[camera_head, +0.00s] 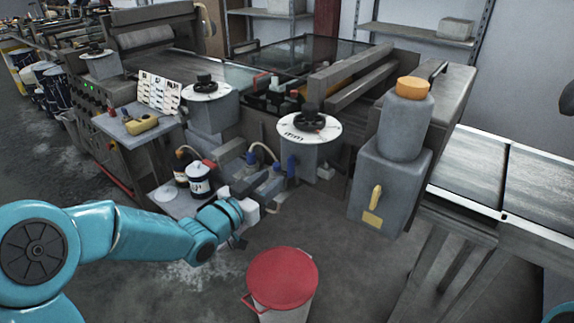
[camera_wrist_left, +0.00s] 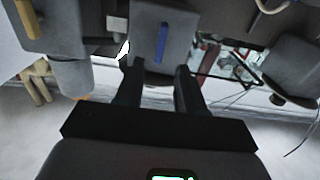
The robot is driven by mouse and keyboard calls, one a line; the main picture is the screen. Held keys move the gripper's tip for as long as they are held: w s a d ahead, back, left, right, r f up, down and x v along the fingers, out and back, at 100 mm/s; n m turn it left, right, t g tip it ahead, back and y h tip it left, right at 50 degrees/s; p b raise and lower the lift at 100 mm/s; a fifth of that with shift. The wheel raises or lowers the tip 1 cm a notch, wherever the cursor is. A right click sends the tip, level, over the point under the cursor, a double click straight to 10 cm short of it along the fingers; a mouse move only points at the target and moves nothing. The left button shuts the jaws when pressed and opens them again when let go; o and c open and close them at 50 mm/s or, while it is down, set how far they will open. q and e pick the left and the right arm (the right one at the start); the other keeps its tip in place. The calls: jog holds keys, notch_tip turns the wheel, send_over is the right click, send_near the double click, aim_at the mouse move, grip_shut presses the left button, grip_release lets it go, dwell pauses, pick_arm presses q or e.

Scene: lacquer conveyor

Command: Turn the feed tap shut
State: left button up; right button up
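A blue lever handle (camera_head: 291,166) sits upright on the front of a grey block below a dial. In the left wrist view the blue lever (camera_wrist_left: 162,42) shows ahead, between and beyond my fingers. A yellow lever (camera_head: 376,196) is on the grey box below a tank at the right; it shows at the upper left of the wrist view (camera_wrist_left: 31,18). I cannot tell from the pictures which is the feed tap. My left gripper (camera_wrist_left: 158,80) is open and empty, apart from both levers. In the head view its fingers are small and dark. My right gripper is not in view.
A red-lidded bin (camera_head: 281,278) stands on the floor in front. A white can (camera_head: 199,180) and hoses are beside my left wrist. A conveyor (camera_head: 535,190) runs at the right.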

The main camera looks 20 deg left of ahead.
aim_at(288, 167)
pick_arm(q)
jog(key=x, duration=0.7)
jog(key=shift+w+f+p, duration=0.1)
jog(key=shift+f+p, duration=0.05)
jog(key=shift+p, duration=0.25)
grip_shut()
